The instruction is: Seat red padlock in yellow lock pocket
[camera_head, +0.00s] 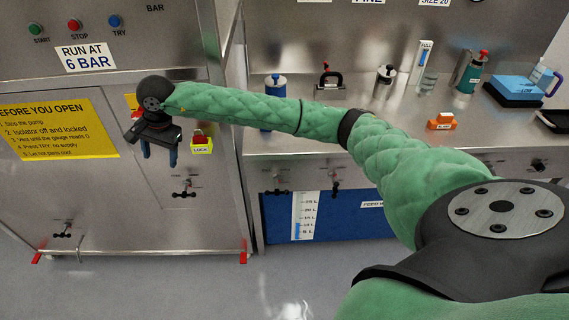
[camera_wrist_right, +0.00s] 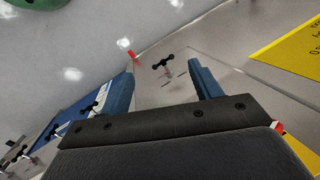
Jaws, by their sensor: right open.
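The red padlock (camera_head: 198,134) shows at the top of the yellow lock pocket (camera_head: 201,147), marked LOCK, on the grey cabinet front. Its lower part is hidden by the pocket, and I cannot tell how deep it sits. My right gripper (camera_head: 159,158) is to the left of the pocket, apart from it, pointing down with its blue fingers spread and nothing between them. The right wrist view also shows the open, empty fingers (camera_wrist_right: 163,85). My left gripper is out of view.
A black valve handle (camera_head: 184,194) is on the panel below the pocket, and another (camera_head: 63,231) is lower left. A yellow notice (camera_head: 58,130) covers the cabinet's left. The steel counter (camera_head: 345,125) at right holds an orange block (camera_head: 440,122) and several other items.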

